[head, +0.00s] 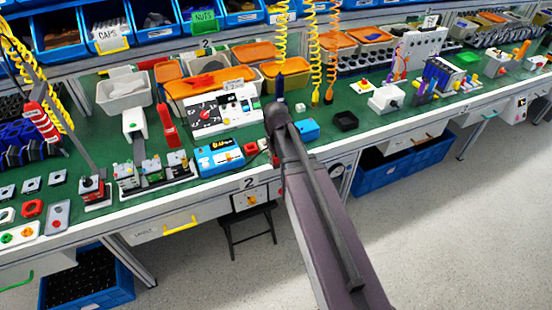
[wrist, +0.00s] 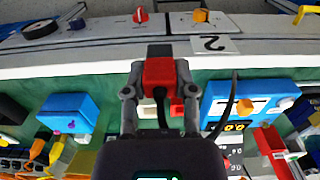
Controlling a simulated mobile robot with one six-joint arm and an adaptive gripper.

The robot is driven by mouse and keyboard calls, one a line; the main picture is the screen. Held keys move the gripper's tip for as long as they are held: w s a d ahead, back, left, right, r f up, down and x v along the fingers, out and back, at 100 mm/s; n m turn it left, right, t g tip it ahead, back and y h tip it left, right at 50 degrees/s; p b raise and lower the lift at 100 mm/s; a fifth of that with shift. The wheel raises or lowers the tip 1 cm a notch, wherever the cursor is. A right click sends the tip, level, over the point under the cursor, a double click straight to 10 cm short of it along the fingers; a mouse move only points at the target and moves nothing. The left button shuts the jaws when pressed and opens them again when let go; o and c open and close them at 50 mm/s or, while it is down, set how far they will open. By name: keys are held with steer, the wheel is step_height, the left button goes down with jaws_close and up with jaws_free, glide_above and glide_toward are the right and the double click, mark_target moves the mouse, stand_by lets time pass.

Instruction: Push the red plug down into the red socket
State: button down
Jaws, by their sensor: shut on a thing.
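My gripper (wrist: 159,80) is shut on the red plug (wrist: 158,72) in the wrist view. The plug sits between the two grey fingertips and has a dark top; a black cable runs beside it. The plug appears over the front edge of the green bench, but its exact height is unclear. Red and white parts (wrist: 176,108) show just behind the fingers, partly hidden by the gripper. In the head view my arm hides most of the gripper. A small red block (head: 251,148) stands left of the arm; I cannot tell whether it is the red socket.
A white panel with dials (head: 215,115) stands behind. Yellow coiled cords (head: 282,40) hang above.

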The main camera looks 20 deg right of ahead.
steer(key=shift+w, duration=0.1)
steer(key=w+a+r+p, duration=0.2)
steer(key=w+a, duration=0.1)
steer(key=w, duration=0.4)
steer(key=w+a+r+p, duration=0.2)
steer(key=w+a, duration=0.1)
steer(key=w, duration=0.4)
steer(key=shift+w+r, duration=0.15)
steer(key=shift+w, duration=0.25)
steer(key=shift+f+b, duration=2.8)
steer(key=shift+f, duration=0.1)
steer(key=shift+f+b, duration=1.7)
steer(key=shift+c, duration=1.7)
jaws_free()
